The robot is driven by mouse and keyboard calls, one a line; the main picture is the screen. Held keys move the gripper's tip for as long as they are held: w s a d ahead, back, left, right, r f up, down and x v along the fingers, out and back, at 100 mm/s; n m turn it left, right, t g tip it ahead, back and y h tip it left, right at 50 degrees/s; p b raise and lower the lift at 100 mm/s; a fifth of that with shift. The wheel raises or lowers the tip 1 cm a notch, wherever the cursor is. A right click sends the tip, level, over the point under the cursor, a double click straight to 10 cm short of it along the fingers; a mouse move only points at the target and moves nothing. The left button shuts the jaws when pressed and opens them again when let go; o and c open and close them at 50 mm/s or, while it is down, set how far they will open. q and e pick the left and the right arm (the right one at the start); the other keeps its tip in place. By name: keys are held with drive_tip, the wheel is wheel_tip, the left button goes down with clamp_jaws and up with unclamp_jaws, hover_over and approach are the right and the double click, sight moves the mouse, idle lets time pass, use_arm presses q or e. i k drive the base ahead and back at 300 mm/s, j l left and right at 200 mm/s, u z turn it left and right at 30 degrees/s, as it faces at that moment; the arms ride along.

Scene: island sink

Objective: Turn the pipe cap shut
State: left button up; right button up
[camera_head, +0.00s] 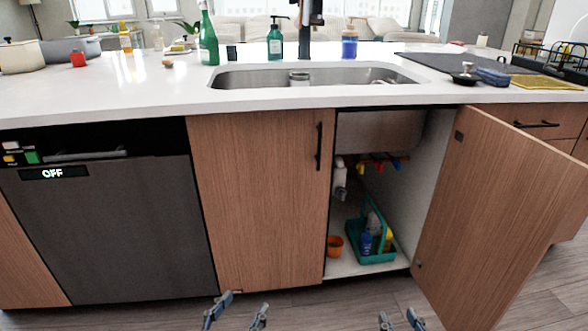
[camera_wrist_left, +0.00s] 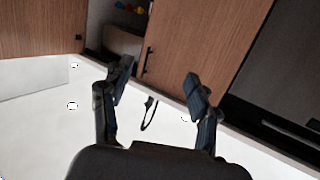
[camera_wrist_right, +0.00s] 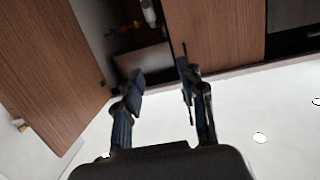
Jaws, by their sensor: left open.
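The open sink cabinet holds a white drain pipe (camera_head: 340,178) at its upper left. Red, yellow and blue valve handles (camera_head: 382,165) show at the back wall. I cannot make out which part is the pipe cap, or whether it is shut. The white pipe also shows at the top of the right wrist view (camera_wrist_right: 149,13). My left gripper (camera_head: 246,300) is open and empty, low in front of the closed door. My right gripper (camera_head: 397,314) is open and empty, low in front of the open cabinet. Neither touches anything.
The open cabinet door (camera_head: 505,215) swings out on the right. A teal caddy (camera_head: 372,256) with bottles and an orange cup (camera_head: 335,246) stand on the cabinet floor. The sink (camera_head: 310,76) is above. A closed door (camera_head: 258,200) and dishwasher (camera_head: 120,235) are left.

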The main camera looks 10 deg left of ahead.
sight(341, 192)
drive_tip(key=i+l+u, duration=0.25)
drive_tip(key=i+l, duration=0.25)
drive_tip(key=l, duration=0.2)
drive_tip(key=i+l+u, duration=0.15)
drive_tip(key=l, duration=0.25)
drive_tip(key=i+l+u, duration=0.1)
drive_tip(key=i+l, duration=0.2)
drive_tip(key=l, duration=0.15)
